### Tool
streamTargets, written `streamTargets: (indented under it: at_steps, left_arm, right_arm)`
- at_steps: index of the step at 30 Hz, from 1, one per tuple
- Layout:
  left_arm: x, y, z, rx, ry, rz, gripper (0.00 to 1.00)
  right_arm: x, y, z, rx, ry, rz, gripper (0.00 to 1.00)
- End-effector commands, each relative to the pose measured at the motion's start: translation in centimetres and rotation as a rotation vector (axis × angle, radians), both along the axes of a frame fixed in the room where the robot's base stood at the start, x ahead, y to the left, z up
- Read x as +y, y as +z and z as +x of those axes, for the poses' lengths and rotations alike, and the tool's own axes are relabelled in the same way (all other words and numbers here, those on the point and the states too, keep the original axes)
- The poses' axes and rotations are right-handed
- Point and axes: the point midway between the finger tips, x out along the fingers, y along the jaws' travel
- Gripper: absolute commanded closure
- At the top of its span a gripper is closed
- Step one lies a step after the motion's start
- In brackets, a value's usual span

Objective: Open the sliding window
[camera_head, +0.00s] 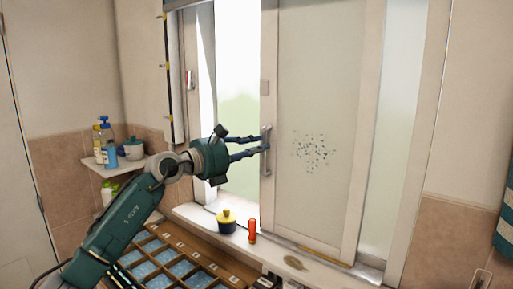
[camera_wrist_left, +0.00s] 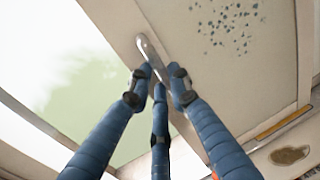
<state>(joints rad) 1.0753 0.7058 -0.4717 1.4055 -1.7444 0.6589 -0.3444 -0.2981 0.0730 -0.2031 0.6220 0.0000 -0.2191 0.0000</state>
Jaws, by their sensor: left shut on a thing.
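The sliding window panel (camera_head: 318,95) is a frosted pane in a pale frame, with a spray of dark dots on it. Its metal handle (camera_head: 267,171) is upright on the panel's left stile. My left gripper (camera_head: 266,147) reaches in from the left, its blue fingers shut on the handle. In the left wrist view the fingertips (camera_wrist_left: 160,75) close around the lower part of the handle (camera_wrist_left: 147,47), and its upper end stays visible. Left of the panel is a bright area (camera_head: 238,70) with a green blur; I cannot tell whether it is glass or open. My right gripper is out of view.
A compartmented tray (camera_head: 190,249) lies in front, under my arm. A corner shelf (camera_head: 98,165) at left holds several bottles.

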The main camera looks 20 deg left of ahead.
Motion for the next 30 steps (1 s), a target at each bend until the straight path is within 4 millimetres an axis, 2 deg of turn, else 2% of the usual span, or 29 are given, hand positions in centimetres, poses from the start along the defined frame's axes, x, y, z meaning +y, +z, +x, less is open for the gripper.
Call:
streamTargets:
  at_steps: [3,4,6,7,13,15,19,30]
  left_arm:
    - [-0.1,-0.2,0.0,0.003,-0.002,-0.001,1.00]
    - [-0.1,-0.2,0.0,0.003,-0.002,-0.001,0.78]
    - [-0.1,-0.1,0.0,0.003,-0.001,-0.001,0.64]
    - [-0.1,-0.1,0.0,0.002,-0.001,-0.001,0.62]
    - [0.1,-0.1,0.0,0.001,0.001,-0.001,0.62]
    - [0.1,0.0,0.0,0.000,0.002,0.000,0.62]
    - [0.7,-0.1,-0.7,0.001,0.004,0.001,0.62]
    - [4.5,-0.3,-7.0,0.004,0.004,0.003,0.62]
  right_arm:
    - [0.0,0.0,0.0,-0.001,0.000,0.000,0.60]
    - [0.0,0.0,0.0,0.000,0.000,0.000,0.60]
    - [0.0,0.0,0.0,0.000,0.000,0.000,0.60]
    - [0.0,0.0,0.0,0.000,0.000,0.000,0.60]
    - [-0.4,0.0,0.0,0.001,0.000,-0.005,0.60]
    - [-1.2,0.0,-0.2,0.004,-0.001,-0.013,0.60]
    - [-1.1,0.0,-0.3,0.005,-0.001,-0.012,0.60]
    - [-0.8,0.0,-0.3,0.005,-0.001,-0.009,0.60]
